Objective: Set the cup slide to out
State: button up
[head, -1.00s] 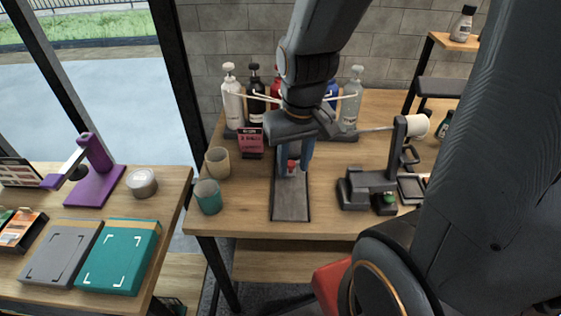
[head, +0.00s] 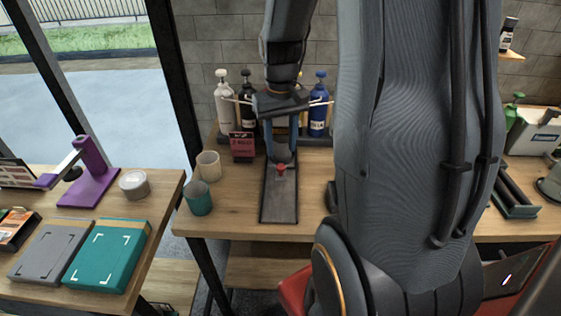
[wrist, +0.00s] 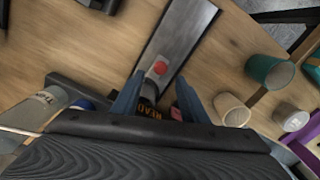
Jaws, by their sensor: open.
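A long grey slide track (head: 279,200) lies on the wooden workbench, running from the bottle rack towards the front edge. A red knob (head: 281,169) sits near its far part; the knob also shows in the wrist view (wrist: 159,66), with bare track beyond it. My gripper (head: 281,155) is above the far part of the track, open, its two blue fingers apart. In the wrist view my gripper (wrist: 158,95) has the knob just past its fingertips, between their lines. I cannot tell whether a finger touches it. A dark piece with a "READ" label shows between the fingers.
A beige cup (head: 208,166) and a teal cup (head: 199,198) stand left of the track. Pump bottles (head: 225,105) and a pink card (head: 241,146) are behind. My own arm hides the bench to the right. A side table holds a teal box (head: 107,255).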

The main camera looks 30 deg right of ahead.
aim_at(281, 166)
jog(key=shift+f+p, duration=0.45)
jog(key=shift+f, duration=2.75)
grip_shut()
